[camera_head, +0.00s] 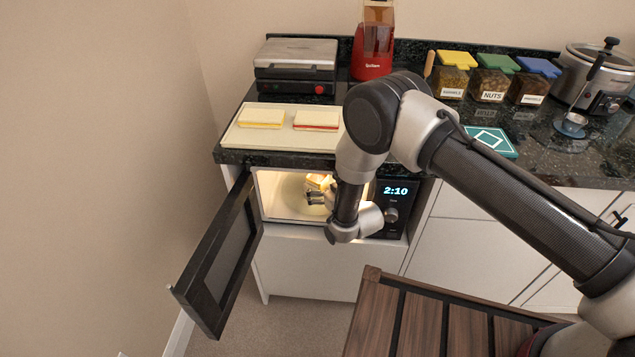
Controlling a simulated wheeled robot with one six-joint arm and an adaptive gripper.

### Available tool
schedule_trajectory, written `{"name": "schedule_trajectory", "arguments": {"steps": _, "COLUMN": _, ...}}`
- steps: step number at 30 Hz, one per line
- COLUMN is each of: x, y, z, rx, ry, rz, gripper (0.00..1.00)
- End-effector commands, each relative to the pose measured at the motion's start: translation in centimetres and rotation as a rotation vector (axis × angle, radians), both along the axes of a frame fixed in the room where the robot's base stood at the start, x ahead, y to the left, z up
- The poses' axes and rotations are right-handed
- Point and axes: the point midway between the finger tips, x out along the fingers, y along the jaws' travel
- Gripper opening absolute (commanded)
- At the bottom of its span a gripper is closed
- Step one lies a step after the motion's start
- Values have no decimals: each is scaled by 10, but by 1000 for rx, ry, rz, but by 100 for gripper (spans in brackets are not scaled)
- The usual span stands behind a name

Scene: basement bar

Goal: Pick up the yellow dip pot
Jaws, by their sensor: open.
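My gripper (318,198) reaches into the open, lit microwave (282,213) under the counter. It is open, low over the pale turntable (292,190). A small yellow and cream item (318,180) shows just behind the fingers; it is too small and partly hidden for me to tell whether it is the yellow dip pot, or whether the fingers touch it. My wrist hides the right part of the microwave opening. No other yellow pot is clear in view.
The microwave door (222,262) hangs open at the left. A pale board (285,139) with two sandwiches lies on the counter above. A sandwich press (296,62), a red dispenser (373,58), several jars and a slow cooker (598,78) stand behind. A slatted wooden top (420,320) is in front.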

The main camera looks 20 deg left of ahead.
Motion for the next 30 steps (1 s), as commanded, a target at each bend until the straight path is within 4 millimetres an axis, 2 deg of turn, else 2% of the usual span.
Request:
{"name": "schedule_trajectory", "arguments": {"steps": 6, "x": 17, "y": 18, "z": -8, "rx": 0, "ry": 1, "rz": 0, "gripper": 99}}
{"name": "schedule_trajectory", "arguments": {"steps": 13, "x": 18, "y": 19, "z": -8, "rx": -1, "ry": 1, "rz": 0, "gripper": 99}}
{"name": "schedule_trajectory", "arguments": {"steps": 25, "x": 17, "y": 19, "z": -8, "rx": -1, "ry": 1, "rz": 0, "gripper": 26}}
{"name": "schedule_trajectory", "arguments": {"steps": 30, "x": 17, "y": 19, "z": -8, "rx": -1, "ry": 1, "rz": 0, "gripper": 25}}
